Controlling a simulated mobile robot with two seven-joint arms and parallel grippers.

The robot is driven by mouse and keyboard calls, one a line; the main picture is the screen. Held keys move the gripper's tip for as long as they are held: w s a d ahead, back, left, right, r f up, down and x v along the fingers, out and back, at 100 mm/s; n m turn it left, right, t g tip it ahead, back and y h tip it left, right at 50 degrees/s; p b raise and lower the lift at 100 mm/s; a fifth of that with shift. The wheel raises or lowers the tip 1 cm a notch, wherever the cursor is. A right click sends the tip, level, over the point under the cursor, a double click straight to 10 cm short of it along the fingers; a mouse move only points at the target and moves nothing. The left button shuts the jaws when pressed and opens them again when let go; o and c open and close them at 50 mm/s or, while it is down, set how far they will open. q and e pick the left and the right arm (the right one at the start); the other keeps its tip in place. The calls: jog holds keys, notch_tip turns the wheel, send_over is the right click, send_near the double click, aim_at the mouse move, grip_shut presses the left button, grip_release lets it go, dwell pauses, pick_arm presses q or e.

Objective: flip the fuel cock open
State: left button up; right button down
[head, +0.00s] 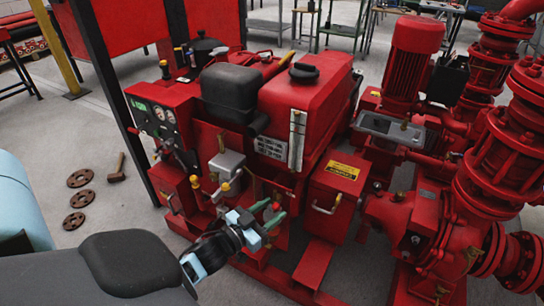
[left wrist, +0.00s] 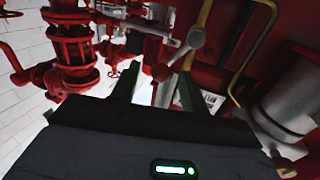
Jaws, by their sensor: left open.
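My left gripper (head: 268,213) is in front of the red engine, low near its front pipes, with its green fingers apart. In the left wrist view the two fingers of the left gripper (left wrist: 157,88) stand open. A small lever with a red end (left wrist: 161,72) and a grey arm shows in the gap between them, and looks free of both fingers. I take it to be the fuel cock, but I cannot be sure. In the head view a small red piece (head: 277,206) shows at the fingertips. The cock's body is mostly hidden. My right gripper is not in view.
A brass-coloured pipe (left wrist: 241,75) and a grey cylinder (left wrist: 287,110) are close to the right of the gripper. The red fuel tank (head: 300,100) is above. A red box with a yellow label (head: 341,172) stands right of the gripper. Red pump pipework (head: 495,165) fills the far right.

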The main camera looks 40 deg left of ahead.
pick_arm(q)
jog(key=shift+w, duration=0.35)
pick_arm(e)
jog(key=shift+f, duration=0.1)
pick_arm(q)
grip_shut()
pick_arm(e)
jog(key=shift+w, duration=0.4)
